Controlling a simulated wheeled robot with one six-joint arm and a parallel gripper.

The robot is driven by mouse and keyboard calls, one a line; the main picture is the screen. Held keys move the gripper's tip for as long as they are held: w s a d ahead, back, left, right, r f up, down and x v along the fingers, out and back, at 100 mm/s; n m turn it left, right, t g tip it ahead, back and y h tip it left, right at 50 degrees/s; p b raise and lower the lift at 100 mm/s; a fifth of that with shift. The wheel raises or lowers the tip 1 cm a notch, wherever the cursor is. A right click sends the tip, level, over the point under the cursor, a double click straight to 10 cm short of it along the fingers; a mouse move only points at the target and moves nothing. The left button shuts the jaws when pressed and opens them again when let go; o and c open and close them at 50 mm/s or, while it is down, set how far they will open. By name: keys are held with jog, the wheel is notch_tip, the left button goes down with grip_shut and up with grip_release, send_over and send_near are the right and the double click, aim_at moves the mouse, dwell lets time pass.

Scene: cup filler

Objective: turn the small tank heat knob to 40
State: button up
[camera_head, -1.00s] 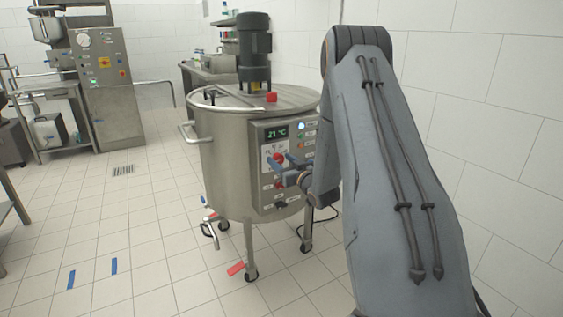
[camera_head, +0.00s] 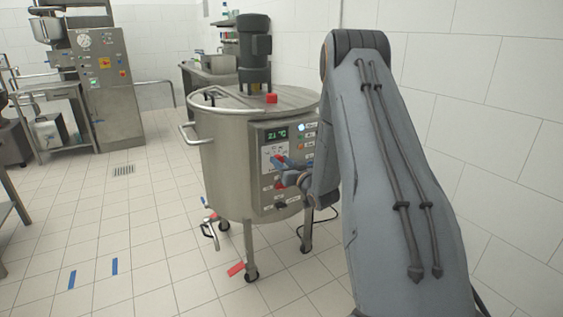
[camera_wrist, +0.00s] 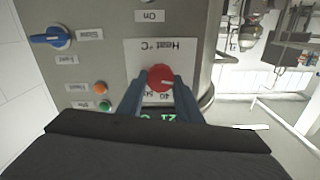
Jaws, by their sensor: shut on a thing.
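The small tank (camera_head: 225,155) is a steel drum on casters with a control panel (camera_head: 268,200) on its front. The red heat knob (camera_wrist: 160,76) sits on a white dial label (camera_wrist: 133,55) marked "Heat °C", which appears upside down in the wrist view. My gripper (camera_wrist: 159,84) has its two blue-grey fingers on either side of the knob, shut on it. In the head view my gripper (camera_head: 279,162) is at the panel just below the display (camera_head: 276,134), which reads 21 °C. Part of the dial scale is hidden by the fingers, so the knob's setting is unclear.
A blue switch knob (camera_wrist: 50,38), an orange button (camera_wrist: 100,87) and a green button (camera_wrist: 105,105) are beside the dial. A dark motor (camera_head: 254,50) stands on the lid. Open tiled floor lies left; a white wall is right.

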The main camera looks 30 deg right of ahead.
jog(key=m+p, duration=0.2)
jog(key=m, duration=0.5)
jog(key=shift+d+p, duration=0.15)
jog(key=shift+p, duration=0.2)
jog(key=m+p, duration=0.2)
jog(key=m, duration=0.4)
jog(key=shift+d+f+m, duration=0.1)
jog(key=shift+f+m, duration=0.05)
jog(key=shift+m, duration=0.25)
jog(key=o, duration=1)
jog(key=shift+o, duration=0.2)
jog(key=s, duration=0.7)
jog(key=shift+s, duration=0.4)
jog(key=shift+d, duration=0.15)
